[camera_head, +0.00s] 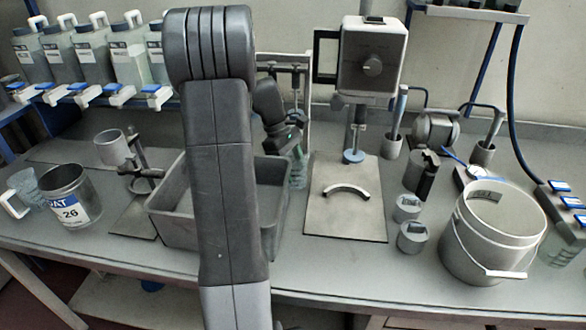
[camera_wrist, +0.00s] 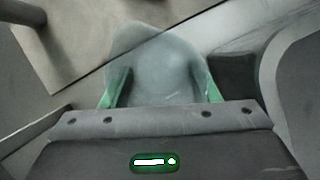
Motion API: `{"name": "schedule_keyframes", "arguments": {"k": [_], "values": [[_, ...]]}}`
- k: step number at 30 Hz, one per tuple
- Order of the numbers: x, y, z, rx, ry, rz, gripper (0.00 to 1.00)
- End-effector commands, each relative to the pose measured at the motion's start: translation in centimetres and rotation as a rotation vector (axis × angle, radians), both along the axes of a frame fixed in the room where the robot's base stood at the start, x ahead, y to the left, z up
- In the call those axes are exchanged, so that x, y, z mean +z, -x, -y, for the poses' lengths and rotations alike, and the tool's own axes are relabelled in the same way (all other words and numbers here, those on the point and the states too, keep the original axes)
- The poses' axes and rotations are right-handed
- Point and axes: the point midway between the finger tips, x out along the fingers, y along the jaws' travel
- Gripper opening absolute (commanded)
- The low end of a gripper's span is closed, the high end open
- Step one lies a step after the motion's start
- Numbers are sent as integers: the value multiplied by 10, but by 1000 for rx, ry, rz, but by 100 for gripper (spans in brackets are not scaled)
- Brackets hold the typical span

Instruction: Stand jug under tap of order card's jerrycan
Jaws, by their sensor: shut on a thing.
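My gripper (camera_head: 292,152) is behind my arm, low beside the right side of the grey bin. It is shut on a clear greyish vessel (camera_head: 298,172), which fills the space between its green-edged fingers in the wrist view (camera_wrist: 160,65). Whether this vessel has a handle I cannot tell. Another clear jug (camera_head: 24,186) with a white handle stands at the far left. Several jerrycans (camera_head: 90,60) with white caps and labels stand in a row at upper left. Their white taps (camera_head: 120,97) have blue levers; the label text is too small to read. I cannot make out an order card.
A grey bin (camera_head: 180,228) stands mid-bench, partly hidden by my arm. A press stand (camera_head: 375,200), small pots (camera_head: 412,237) and a white bucket (camera_head: 470,250) occupy the right.

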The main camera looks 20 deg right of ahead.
Motion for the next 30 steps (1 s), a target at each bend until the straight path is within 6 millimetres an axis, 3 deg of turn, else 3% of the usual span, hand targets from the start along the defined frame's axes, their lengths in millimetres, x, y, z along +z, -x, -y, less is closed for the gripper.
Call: {"name": "schedule_keyframes", "arguments": {"k": [11,12,15,24,30], "values": [[-7,0,0,0,0,0,32],[-7,0,0,0,0,0,59],[-7,0,0,0,1,1,77],[-5,0,0,0,0,1,77],[17,-8,-6,2,1,5,77]]}}
